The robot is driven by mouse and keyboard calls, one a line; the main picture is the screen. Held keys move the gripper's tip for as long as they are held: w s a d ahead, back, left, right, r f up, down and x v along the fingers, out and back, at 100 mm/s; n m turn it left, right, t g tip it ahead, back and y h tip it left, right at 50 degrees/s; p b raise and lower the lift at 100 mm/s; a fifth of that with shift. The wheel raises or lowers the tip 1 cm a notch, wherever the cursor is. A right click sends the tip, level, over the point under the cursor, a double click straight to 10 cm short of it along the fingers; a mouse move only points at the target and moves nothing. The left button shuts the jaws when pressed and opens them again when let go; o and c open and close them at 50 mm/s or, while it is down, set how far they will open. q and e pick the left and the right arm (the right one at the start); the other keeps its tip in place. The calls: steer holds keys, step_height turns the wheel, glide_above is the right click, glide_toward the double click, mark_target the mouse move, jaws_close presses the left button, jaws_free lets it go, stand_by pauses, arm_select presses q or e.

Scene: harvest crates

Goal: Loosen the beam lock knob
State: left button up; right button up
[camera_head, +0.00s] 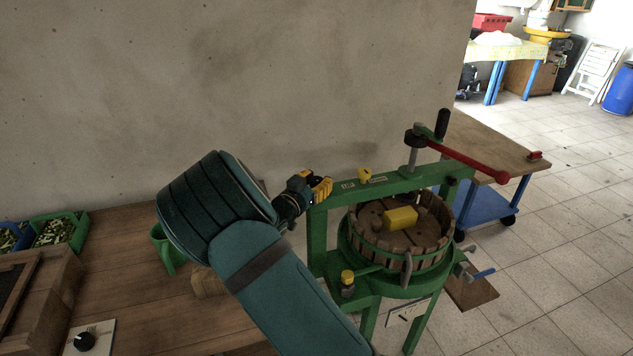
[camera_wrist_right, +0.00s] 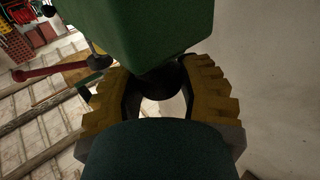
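The green press beam (camera_head: 378,184) runs across the top of the fruit press. My right gripper (camera_head: 321,187) is at the beam's left end, with its yellow fingers against that end. In the right wrist view the green beam end (camera_wrist_right: 140,30) fills the top. Below it a round black knob (camera_wrist_right: 160,83) sits between the two fingers of my right gripper (camera_wrist_right: 158,85). The fingers are partly closed around the knob and appear to touch it on both sides. In the head view the knob is hidden by the gripper. My left gripper is not in view.
The slatted press basket (camera_head: 372,238) with a yellow block (camera_head: 400,217) is under the beam. A red-handled crank (camera_head: 465,157) stands at the beam's right. A wooden table (camera_head: 135,290) with green crates (camera_head: 77,240) is on the left. A plain wall is behind.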

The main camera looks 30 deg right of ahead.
steer(key=shift+c, duration=0.9)
steer(key=shift+n+t+y+b, duration=0.35)
steer(key=shift+n+t+y, duration=0.3)
steer(key=shift+t, duration=0.35)
steer(key=n+t+y+b, duration=0.1)
steer(key=n+t, duration=0.1)
steer(key=n+t+y+b, duration=0.1)
steer(key=t+y, duration=0.1)
steer(key=shift+s+d+f+n+y, duration=0.1)
steer(key=shift+f+n+y, duration=0.05)
steer(key=shift+n+y, duration=0.15)
steer(key=n+t+y+b, duration=0.1)
steer(key=n+t+y, duration=0.2)
steer(key=y, duration=0.1)
steer(key=shift+d+n+y, duration=0.1)
steer(key=shift+n+y, duration=0.15)
steer(key=n+y, duration=0.2)
steer(key=y, duration=0.2)
steer(key=n+t+y, duration=0.1)
steer(key=n+y, duration=0.2)
steer(key=y, duration=0.1)
steer(key=shift+n+g+y, duration=0.4)
steer(key=shift+n+y, duration=0.85)
steer(key=shift+y, duration=0.55)
steer(key=shift+n+g+y, duration=0.4)
steer(key=shift+n+y, duration=0.85)
steer(key=shift+y, duration=0.55)
steer(key=shift+a+y, duration=0.2)
steer(key=shift+y, duration=0.1)
